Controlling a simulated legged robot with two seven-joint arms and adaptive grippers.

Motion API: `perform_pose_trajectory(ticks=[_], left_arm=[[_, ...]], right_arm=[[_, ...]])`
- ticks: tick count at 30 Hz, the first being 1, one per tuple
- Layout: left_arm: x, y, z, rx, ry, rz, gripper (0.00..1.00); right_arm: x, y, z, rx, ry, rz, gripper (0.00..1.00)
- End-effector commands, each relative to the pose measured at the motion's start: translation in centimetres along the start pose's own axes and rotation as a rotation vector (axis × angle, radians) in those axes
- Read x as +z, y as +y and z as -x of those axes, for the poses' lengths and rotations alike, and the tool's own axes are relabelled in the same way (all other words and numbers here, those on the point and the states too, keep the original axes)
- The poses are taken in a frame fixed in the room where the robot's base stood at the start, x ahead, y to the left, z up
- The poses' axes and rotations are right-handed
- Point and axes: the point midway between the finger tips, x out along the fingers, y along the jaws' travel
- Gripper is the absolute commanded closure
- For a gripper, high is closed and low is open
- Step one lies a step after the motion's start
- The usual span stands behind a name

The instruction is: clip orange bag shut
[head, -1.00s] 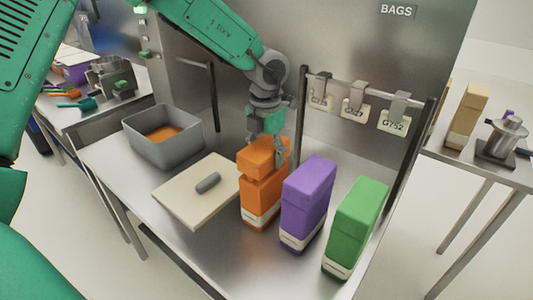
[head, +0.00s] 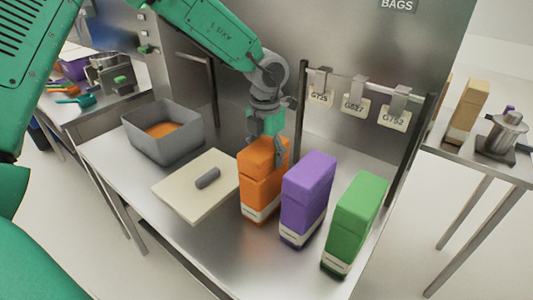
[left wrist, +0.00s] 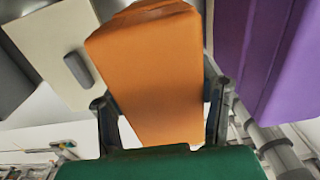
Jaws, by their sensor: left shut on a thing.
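The orange bag (head: 262,185) stands upright on the metal table, left of the purple bag. Its upper part sits on the lower part with a seam between them. My left gripper (head: 268,150) comes down from above and is shut on the orange bag's top. In the left wrist view the orange bag (left wrist: 155,75) fills the middle, with a finger of my left gripper (left wrist: 160,125) on each side. Tags on clips (head: 352,106) hang from the rail behind, marked G752 at the right. A grey cylinder-like piece (head: 208,178) lies on the cream board. My right gripper is not seen.
A purple bag (head: 308,198) stands close to the right of the orange one, and a green bag (head: 354,222) stands further right. The cream board (head: 190,200) and a grey bin (head: 170,145) with orange contents are to the left. Posts hold the rail behind.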

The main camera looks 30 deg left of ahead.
Motion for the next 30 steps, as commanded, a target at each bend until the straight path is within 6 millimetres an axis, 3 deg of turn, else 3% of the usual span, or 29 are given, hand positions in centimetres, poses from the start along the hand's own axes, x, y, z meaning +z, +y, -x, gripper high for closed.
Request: perform_pose_trajectory(ticks=[27,28,29,30], left_arm=[[-0.01,0.03,-0.09,0.000,0.000,0.001,0.74],[-0.01,0.03,-0.08,0.000,0.000,0.000,0.34],[-0.01,0.03,-0.09,0.000,0.000,0.000,0.24],[-0.01,0.03,-0.08,0.000,0.000,0.000,0.20]], right_arm=[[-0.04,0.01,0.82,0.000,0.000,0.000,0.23],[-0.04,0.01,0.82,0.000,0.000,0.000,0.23],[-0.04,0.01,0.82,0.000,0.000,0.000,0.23],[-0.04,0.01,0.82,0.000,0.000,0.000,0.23]])
